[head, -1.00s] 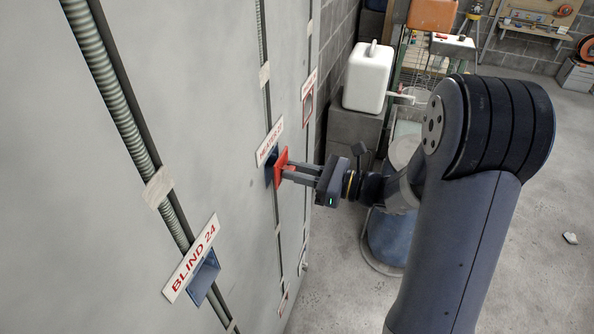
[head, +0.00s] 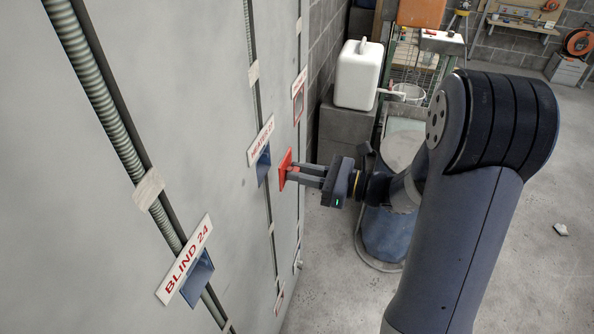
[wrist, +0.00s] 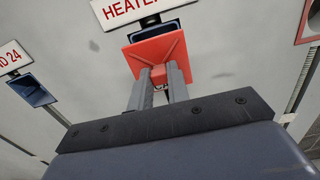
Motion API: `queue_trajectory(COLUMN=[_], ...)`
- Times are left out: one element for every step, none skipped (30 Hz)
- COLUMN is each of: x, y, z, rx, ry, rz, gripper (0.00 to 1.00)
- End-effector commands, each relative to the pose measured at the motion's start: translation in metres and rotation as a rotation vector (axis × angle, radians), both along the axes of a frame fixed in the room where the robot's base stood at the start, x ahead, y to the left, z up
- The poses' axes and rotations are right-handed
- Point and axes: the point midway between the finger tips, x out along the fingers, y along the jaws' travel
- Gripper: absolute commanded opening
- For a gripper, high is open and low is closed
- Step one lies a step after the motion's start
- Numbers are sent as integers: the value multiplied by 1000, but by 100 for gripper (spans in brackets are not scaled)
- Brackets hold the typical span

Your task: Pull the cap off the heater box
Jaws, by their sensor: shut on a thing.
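The heater box (head: 263,166) is a blue wall box under a white sign with red letters reading HEATER (head: 260,141). Its mouth is open, and it also shows in the wrist view (wrist: 150,22), partly hidden behind the cap. The red square cap (head: 285,170) is off the box and stands apart from it, to its right in the head view. My gripper (head: 296,173) is shut on the cap's grip. In the wrist view the fingers (wrist: 159,82) pinch the small block in the middle of the cap (wrist: 159,60).
An open blue box with a BLIND 24 sign (head: 186,260) is nearer on the wall. Another signed box with a red frame (head: 298,106) is farther along. A white canister (head: 358,75) stands on grey blocks beyond the wall. The floor at right is mostly clear.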

Motion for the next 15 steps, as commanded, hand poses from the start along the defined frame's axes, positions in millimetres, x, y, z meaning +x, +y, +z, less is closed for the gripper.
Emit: queue_trajectory(x=[-1, -1, -1, -2, -2, -3, -3, -4, -4, -5, -5, -6, -6, -7, -7], y=[-3, -4, -5, -6, -7, -9, -10, -11, -13, -14, -15, -16, -17, -18, -19], z=[0, 0, 0, 0, 0, 0, 0, 0, 0, 0, 0, 0, 0, 0, 0], rx=[0, -1, -1, -1, -1, -1, 0, 0, 0, 0, 0, 0, 0, -1, -1], ry=[0, 0, 0, 0, 0, 0, 0, 0, 0, 0, 0, 0, 0, 0, 0], rz=[-2, -2, -1, -1, -1, -1, -1, -1, -1, -2, -1, -1, -1, 0, 0], gripper=[0, 0, 0, 0, 0, 0, 0, 0, 0, 0, 0, 0, 0, 0, 0])
